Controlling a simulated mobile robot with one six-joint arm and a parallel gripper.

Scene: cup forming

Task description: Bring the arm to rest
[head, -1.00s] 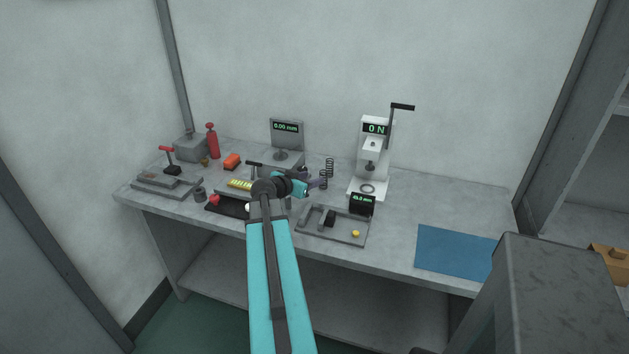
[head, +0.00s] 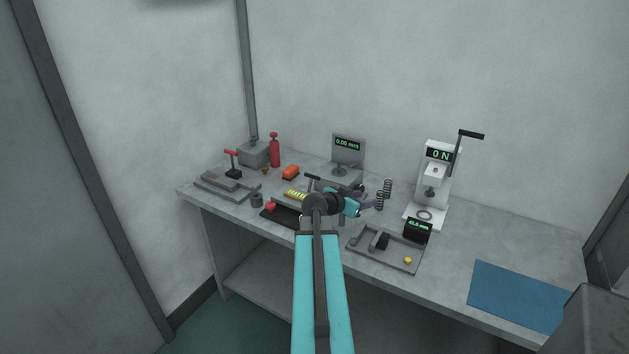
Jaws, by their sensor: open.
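My arm (head: 322,285), turquoise and dark grey, reaches forward from the bottom of the head view to over the front middle of the grey workbench (head: 455,235). Its wrist bends to the right. My gripper (head: 370,204), small and purple-grey, is at the wrist's end, left of the two black springs (head: 386,190). It is open, and I see nothing held in it. Its fingertips are too small to make out clearly, and I cannot tell how high it is above the bench.
A press reading 0 N (head: 433,180) and a gauge stand reading 0.00 mm (head: 347,155) stand behind. A grey tray (head: 400,262) lies front right of the wrist, a black tray (head: 272,214) to its left. A blue mat (head: 515,295) lies on clear bench at right.

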